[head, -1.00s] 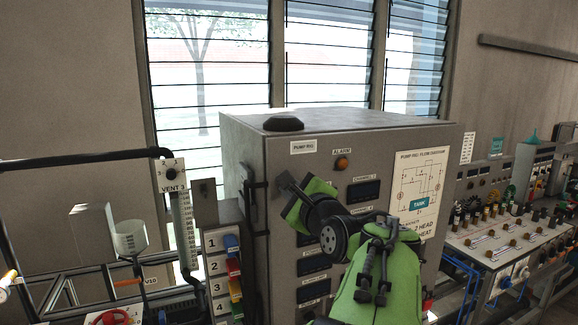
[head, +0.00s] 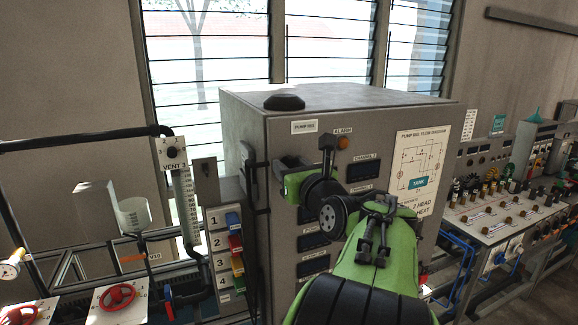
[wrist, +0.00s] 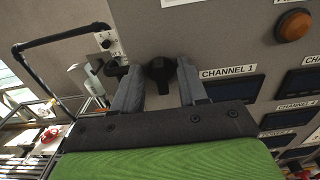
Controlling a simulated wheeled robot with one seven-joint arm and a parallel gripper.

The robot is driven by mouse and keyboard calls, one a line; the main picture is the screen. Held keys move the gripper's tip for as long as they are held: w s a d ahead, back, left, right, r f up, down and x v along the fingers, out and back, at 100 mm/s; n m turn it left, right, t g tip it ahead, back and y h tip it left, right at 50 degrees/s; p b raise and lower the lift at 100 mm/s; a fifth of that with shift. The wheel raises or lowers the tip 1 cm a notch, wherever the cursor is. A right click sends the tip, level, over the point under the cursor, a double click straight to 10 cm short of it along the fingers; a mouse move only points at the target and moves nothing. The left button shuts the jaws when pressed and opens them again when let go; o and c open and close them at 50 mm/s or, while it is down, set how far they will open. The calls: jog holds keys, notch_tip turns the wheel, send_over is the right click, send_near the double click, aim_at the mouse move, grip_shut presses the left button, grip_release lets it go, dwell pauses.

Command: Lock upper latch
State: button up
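A black latch knob (wrist: 160,72) shows in the wrist view near the left edge of the grey pump rig cabinet (head: 330,105), left of the CHANNEL 1 label. My gripper (wrist: 160,68) is open, with one grey finger on each side of the knob; I cannot tell whether either finger touches it. In the head view my gripper (head: 284,164) is at the cabinet's upper left front, and my green arm hides part of the front. The knob cannot be made out there behind my gripper.
Black fittings (head: 249,170) run down the cabinet's left side. An orange alarm lamp (head: 343,142) and several displays are on its front. A stand with a vent dial (head: 172,153) and red valve wheels (head: 115,296) is at left. A bench of terminals (head: 490,215) is at right.

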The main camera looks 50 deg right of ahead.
jog(key=shift+s, duration=0.1)
jog(key=b+v, duration=0.1)
jog(key=v, duration=0.6)
jog(key=shift+f, duration=0.1)
